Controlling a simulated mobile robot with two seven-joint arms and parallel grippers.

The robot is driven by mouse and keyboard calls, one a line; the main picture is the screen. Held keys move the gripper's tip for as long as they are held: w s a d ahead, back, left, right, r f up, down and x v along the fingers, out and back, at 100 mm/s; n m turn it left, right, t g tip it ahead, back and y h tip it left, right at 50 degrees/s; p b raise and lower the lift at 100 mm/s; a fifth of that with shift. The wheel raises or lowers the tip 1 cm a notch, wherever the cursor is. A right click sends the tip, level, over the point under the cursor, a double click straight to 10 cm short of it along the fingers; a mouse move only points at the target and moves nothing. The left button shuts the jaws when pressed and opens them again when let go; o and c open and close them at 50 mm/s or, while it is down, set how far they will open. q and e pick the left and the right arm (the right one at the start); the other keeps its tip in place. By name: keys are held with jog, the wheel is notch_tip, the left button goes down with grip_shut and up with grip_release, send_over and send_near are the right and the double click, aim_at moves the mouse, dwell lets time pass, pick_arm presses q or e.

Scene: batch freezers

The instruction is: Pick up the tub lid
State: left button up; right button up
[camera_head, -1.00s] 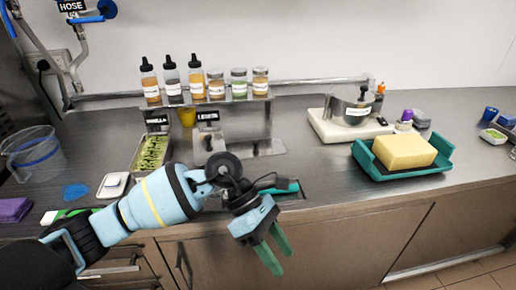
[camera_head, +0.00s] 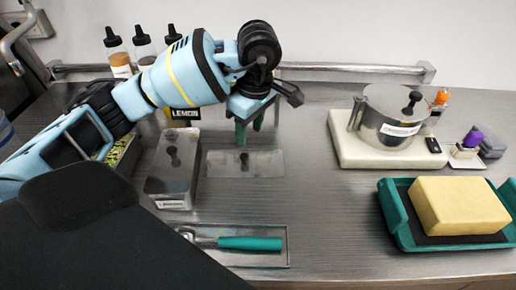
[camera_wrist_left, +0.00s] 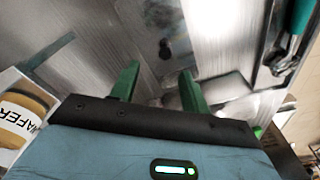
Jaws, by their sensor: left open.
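A flat metal tub lid (camera_head: 265,165) with a dark knob lies on the counter near the middle of the head view. It also shows in the left wrist view (camera_wrist_left: 150,22), with its knob ahead of the fingers. My left gripper (camera_head: 250,132) is open and empty, its green fingers pointing down at the lid's far edge, near the knob. In the wrist view the two green fingers (camera_wrist_left: 157,86) are apart with nothing between them. I cannot tell the exact height of the fingertips above the lid. My right gripper is out of view.
A metal tub (camera_head: 172,175) with a knobbed cover stands just left of the lid. A green-handled scoop (camera_head: 250,243) lies in a tray in front. A pot (camera_head: 385,130) on a white base and a teal tray (camera_head: 400,225) with a yellow block stand right.

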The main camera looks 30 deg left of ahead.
aim_at(244, 156)
pick_arm(q)
jog(key=shift+s+a+f, duration=0.1)
jog(key=shift+s+f, duration=0.1)
jog(key=shift+f, duration=0.4)
jog(key=shift+s+a+f, duration=0.1)
jog(key=shift+s+f, duration=0.05)
jog(key=shift+f, duration=0.65)
jog(key=shift+s+a+f+p, duration=0.1)
jog(key=shift+a+f+p, duration=0.1)
jog(key=shift+f, duration=1)
jog(key=shift+a+f+p, duration=0.1)
jog(key=shift+a+f, duration=0.05)
jog(key=shift+f, duration=1)
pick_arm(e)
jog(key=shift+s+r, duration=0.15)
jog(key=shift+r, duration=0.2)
pick_arm(q)
jog(key=shift+c, duration=0.3)
grip_shut()
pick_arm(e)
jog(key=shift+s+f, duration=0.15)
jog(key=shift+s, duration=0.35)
